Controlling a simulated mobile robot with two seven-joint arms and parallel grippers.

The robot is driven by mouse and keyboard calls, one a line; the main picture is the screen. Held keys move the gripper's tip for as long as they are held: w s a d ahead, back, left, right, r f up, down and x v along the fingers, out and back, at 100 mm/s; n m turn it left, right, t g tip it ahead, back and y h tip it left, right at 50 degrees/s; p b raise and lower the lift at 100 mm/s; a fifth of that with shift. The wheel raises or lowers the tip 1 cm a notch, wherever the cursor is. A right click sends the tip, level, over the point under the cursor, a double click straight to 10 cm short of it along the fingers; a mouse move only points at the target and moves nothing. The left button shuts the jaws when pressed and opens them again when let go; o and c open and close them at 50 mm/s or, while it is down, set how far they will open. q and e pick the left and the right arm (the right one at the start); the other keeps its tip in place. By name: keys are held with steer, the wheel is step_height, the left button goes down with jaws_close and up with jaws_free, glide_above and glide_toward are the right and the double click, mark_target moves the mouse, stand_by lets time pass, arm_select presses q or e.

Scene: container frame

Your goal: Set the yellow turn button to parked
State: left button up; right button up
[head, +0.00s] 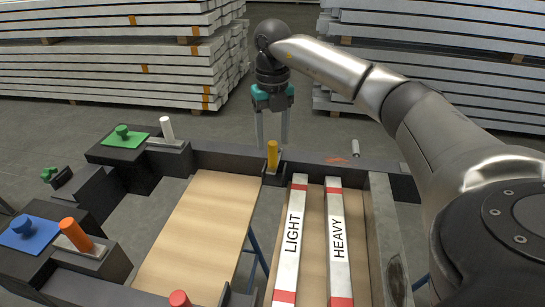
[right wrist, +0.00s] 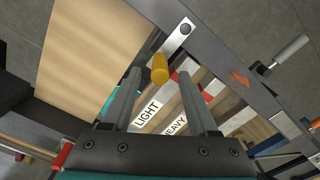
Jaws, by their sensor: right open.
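The yellow turn button (head: 272,155) stands upright on the far dark beam of the frame, at the middle. In the right wrist view the yellow button (right wrist: 160,68) sits near the end of a light metal plate (right wrist: 178,40) with a dark round pivot. My right gripper (head: 272,140) is open, with its two long grey fingers pointing down around the far beam near the button. In the right wrist view the button shows between the fingertips of the right gripper (right wrist: 160,76), and I cannot tell whether they touch it. My left gripper is not in view.
Bars marked LIGHT (head: 291,240) and HEAVY (head: 338,240) lie right of a bare wooden panel (head: 200,225). White (head: 167,130), orange (head: 75,235) and red (head: 179,299) buttons, a green knob (head: 122,132) and a blue knob (head: 22,226) stand around the frame.

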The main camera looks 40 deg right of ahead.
mark_target(273, 153)
step_height(273, 153, down, 3)
steer(key=shift+f+b, duration=0.1)
steer(key=shift+b, duration=0.4)
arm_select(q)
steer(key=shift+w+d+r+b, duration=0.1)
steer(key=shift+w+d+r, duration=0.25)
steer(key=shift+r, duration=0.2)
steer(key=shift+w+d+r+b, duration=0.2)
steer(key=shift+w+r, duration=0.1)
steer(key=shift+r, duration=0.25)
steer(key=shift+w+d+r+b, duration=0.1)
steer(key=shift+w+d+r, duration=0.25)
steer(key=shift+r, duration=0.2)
arm_select(e)
steer(key=shift+f, duration=1.05)
jaws_close()
